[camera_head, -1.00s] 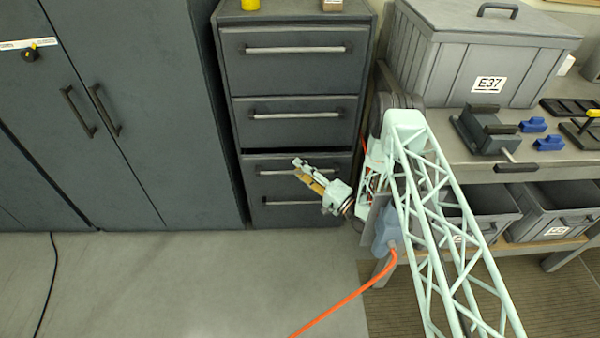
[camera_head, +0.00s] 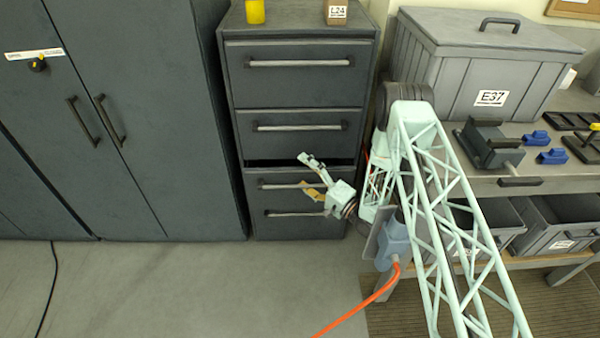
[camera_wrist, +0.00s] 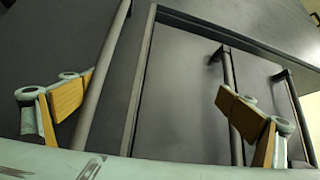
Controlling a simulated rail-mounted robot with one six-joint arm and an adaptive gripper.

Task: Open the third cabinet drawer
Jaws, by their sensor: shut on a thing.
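The dark grey drawer cabinet (camera_head: 290,90) stands left of my arm. Its third drawer (camera_head: 262,200) has a bar handle (camera_head: 275,184), and a dark gap runs above its front. My gripper (camera_head: 308,173) is in front of this drawer. Its fingers are spread apart in a V, with the lower tan pad close to the handle line. In the wrist view my gripper (camera_wrist: 158,85) also shows widely parted fingers with nothing visible clamped between the pads. Bar handles show beside both fingers; I cannot tell contact there.
A tall two-door cabinet (camera_head: 110,180) stands at the left. A workbench (camera_head: 470,178) with a grey lidded box (camera_head: 450,70) and open bins (camera_head: 545,215) is at the right.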

